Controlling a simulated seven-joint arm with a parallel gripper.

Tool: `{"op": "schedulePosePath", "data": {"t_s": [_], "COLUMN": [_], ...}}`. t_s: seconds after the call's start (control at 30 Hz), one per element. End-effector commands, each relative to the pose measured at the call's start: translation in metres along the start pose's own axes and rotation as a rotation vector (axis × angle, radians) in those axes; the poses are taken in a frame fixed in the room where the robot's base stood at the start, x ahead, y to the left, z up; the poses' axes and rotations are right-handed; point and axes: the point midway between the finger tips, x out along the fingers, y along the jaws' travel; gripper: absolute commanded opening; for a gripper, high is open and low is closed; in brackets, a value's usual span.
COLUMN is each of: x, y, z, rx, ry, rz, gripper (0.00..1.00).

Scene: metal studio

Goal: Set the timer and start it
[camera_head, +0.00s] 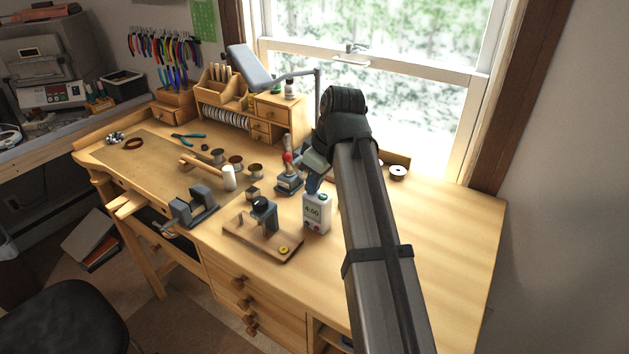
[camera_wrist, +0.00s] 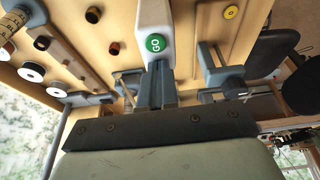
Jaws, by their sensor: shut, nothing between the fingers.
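The timer (camera_head: 317,224) is a small white box standing upright on the workbench, and its display reads 4:00. In the wrist view, its white top (camera_wrist: 154,14) carries a round green button marked GO (camera_wrist: 156,43). My gripper (camera_head: 313,187) points down at the timer's top from above. In the wrist view my gripper (camera_wrist: 160,66) is shut and empty, its tips at the near edge of the green button. I cannot tell whether the tips touch it.
A wooden stand with a dark clamp (camera_head: 265,222) is just left of the timer. A grey vise (camera_head: 195,205) sits at the bench's front edge. The bench's right side (camera_head: 450,235) is clear.

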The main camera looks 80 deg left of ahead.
Motion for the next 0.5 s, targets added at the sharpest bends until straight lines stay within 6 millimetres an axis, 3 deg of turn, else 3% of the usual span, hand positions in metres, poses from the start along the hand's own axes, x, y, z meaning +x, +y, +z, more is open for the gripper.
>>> {"op": "schedulePosePath", "data": {"t_s": [0.03,0.23,0.5], "x": [0.012,0.004,-0.042], "y": [-0.004,-0.005,-0.003], "z": [0.008,0.006,-0.009], "rx": [0.003,0.003,0.000], "ry": [-0.021,-0.021,-0.002], "rz": [-0.012,-0.011,0.001], "gripper": [0.00,0.00,0.00]}}
